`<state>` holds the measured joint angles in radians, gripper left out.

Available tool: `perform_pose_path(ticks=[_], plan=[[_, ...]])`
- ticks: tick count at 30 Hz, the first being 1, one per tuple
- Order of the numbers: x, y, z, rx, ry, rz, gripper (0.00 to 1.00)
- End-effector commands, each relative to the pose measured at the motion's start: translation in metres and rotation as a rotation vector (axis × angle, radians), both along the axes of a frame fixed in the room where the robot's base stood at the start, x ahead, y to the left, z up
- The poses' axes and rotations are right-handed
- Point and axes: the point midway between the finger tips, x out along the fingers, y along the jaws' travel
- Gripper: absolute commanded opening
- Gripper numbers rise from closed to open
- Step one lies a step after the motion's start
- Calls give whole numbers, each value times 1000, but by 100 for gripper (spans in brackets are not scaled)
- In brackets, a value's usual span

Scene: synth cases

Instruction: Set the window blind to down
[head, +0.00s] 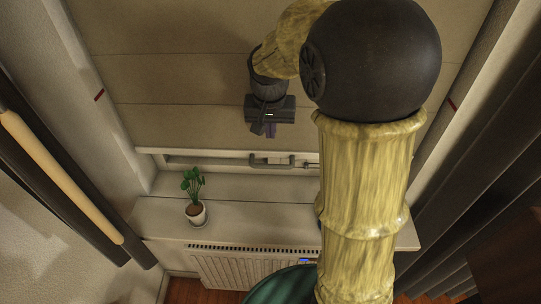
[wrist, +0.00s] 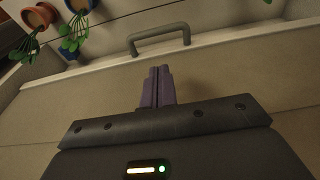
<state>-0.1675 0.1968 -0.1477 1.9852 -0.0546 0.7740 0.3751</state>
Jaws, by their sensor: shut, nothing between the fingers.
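The window blind (head: 180,75) is a beige panelled sheet covering most of the window. Its pale bottom bar (head: 215,154) hangs a little above the sill, with a gap below it. A grey U-shaped handle (head: 271,160) is on the bar, and it also shows in the wrist view (wrist: 158,36). My gripper (head: 264,132) is in front of the blind, just above the handle in the head view. In the wrist view its purple fingers (wrist: 159,70) are together and empty, pointing toward the handle but apart from it.
A potted plant (head: 196,211) stands on the left of the window sill (head: 255,212). A radiator (head: 235,268) is below the sill. Dark curtains hang at the right (head: 480,165) and left. A red mark (head: 99,95) is on the left window side, another (head: 452,104) on the right.

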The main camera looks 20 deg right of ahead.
Motion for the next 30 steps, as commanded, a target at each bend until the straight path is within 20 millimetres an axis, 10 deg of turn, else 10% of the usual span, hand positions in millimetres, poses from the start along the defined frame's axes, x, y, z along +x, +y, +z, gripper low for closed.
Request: perform_pose_path(ticks=[18, 30], plan=[[8, -3, -97, -1, 4, 1, 0], [6, -2, -111, 0, 0, 0, 0]])
